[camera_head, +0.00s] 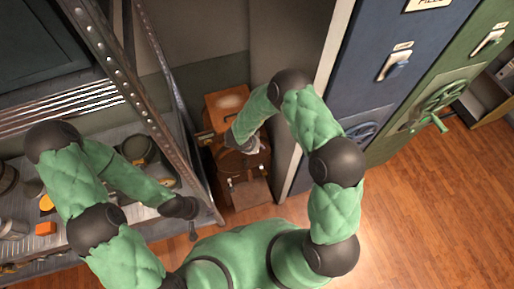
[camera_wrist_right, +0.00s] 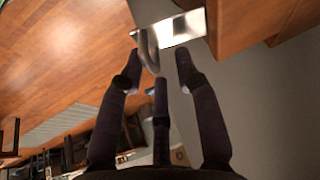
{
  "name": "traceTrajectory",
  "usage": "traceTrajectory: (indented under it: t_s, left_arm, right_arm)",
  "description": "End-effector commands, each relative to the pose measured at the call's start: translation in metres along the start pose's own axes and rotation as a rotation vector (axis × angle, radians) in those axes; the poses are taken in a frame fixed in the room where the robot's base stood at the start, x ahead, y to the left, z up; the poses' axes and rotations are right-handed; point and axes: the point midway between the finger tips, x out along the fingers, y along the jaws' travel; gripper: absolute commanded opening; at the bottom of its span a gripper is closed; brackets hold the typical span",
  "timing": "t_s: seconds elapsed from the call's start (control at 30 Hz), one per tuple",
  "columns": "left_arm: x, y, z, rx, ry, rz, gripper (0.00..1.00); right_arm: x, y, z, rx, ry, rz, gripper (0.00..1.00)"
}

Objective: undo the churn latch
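The wooden churn (camera_head: 228,100) stands in the gap between the metal shelf and the blue door in the head view. Its lower front is partly hidden by my right arm. In the right wrist view a shiny metal latch plate (camera_wrist_right: 182,30) is fixed to the churn's orange wood (camera_wrist_right: 240,20), with a curved metal hook or loop at its left part. My right gripper (camera_wrist_right: 158,70) is open, its dark fingers spread just short of this latch; contact cannot be made out. In the head view my left gripper (camera_head: 192,226) hangs by the shelf's front edge, away from the churn.
The metal shelf (camera_head: 120,135) with jars and an orange block (camera_head: 45,228) fills the left. A blue door (camera_head: 385,85) and a green door with a handwheel (camera_head: 435,100) stand at the right. The wooden floor (camera_head: 420,220) is clear at the lower right.

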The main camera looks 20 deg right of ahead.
Motion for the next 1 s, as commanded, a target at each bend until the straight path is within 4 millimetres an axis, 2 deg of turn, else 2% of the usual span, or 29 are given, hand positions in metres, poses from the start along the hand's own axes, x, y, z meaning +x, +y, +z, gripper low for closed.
traceTrajectory:
  t_s: [0.23, 0.37, 0.8, 1.0]
  left_arm:
    - [0.0, 0.0, 0.0, 0.0, 0.001, 0.0, 0.0]
    - [0.0, 0.0, 0.0, 0.0, 0.0, 0.0, 0.0]
    - [0.0, 0.0, 0.0, 0.0, 0.0, 0.0, 0.0]
    - [0.0, 0.0, 0.0, 0.0, 0.0, 0.0, 0.0]
  right_arm:
    - [-0.001, 0.001, 0.001, -0.002, -0.002, 0.0, 0.33]
    - [-0.013, 0.001, 0.001, -0.004, -0.002, -0.001, 0.33]
    - [-0.094, 0.0, 0.001, -0.002, -0.002, -0.002, 0.33]
    - [-0.115, 0.0, 0.001, -0.001, -0.001, -0.001, 0.33]
